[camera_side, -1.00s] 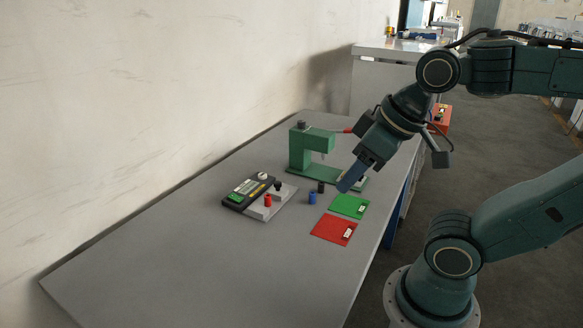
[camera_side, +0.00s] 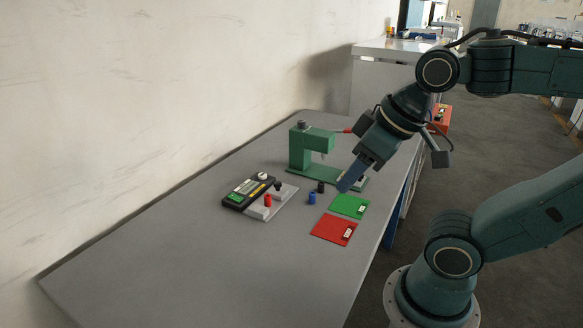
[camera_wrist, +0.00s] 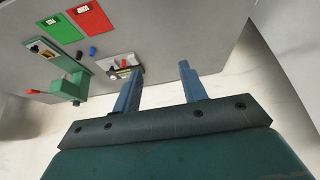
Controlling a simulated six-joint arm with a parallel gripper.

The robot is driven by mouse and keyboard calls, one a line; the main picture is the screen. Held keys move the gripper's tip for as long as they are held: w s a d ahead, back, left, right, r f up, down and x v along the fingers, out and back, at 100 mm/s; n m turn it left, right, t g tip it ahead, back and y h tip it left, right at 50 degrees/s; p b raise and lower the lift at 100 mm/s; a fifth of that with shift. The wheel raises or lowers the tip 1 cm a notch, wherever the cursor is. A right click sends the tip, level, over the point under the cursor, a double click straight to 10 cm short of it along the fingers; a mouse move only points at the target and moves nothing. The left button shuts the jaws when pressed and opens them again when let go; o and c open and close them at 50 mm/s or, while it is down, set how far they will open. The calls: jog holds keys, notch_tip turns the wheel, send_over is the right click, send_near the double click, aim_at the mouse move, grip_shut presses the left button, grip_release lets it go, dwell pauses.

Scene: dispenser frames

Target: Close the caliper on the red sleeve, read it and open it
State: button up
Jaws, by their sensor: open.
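The caliper (camera_side: 247,193) is a dark device with a green display and a white knob, lying on the table. Beside it is a light grey plate (camera_side: 272,210) carrying the red sleeve (camera_side: 268,200) and a black piece (camera_side: 278,186). In the wrist view the caliper (camera_wrist: 122,62) and its plate show small, near the left finger. My gripper (camera_wrist: 158,80) is open, with nothing between its fingers. In the side view it (camera_side: 347,183) hangs over the table's right part, right of the caliper and apart from it.
A green press-like stand (camera_side: 300,150) stands behind. A blue sleeve (camera_side: 312,198) and a black sleeve (camera_side: 321,187) stand near a green mat (camera_side: 348,206) and a red mat (camera_side: 334,229). The front left of the table (camera_side: 180,265) is clear. A wall runs along the left.

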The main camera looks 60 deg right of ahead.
jog(key=c, duration=0.6)
jog(key=shift+w+r, duration=0.15)
jog(key=shift+w, duration=0.1)
grip_shut()
jog(key=w+d+r, duration=0.2)
jog(key=w+d, duration=0.1)
jog(key=w, duration=0.9)
jog(key=w+d+f+g+y, duration=0.15)
jog(key=w+d+f, duration=0.25)
jog(key=w+d, duration=0.6)
jog(key=w+d+f+m+t+y, duration=0.1)
jog(key=w+d+f, duration=0.1)
jog(key=d+f, duration=0.6)
jog(key=w+d+f+t+y, duration=0.1)
jog(key=d+f+y, duration=0.1)
jog(key=d+f, duration=0.7)
jog(key=d, duration=0.5)
jog(key=shift+w+d+f+m, duration=0.2)
jog(key=shift+w+d+m, duration=0.05)
jog(key=shift+w+m, duration=0.15)
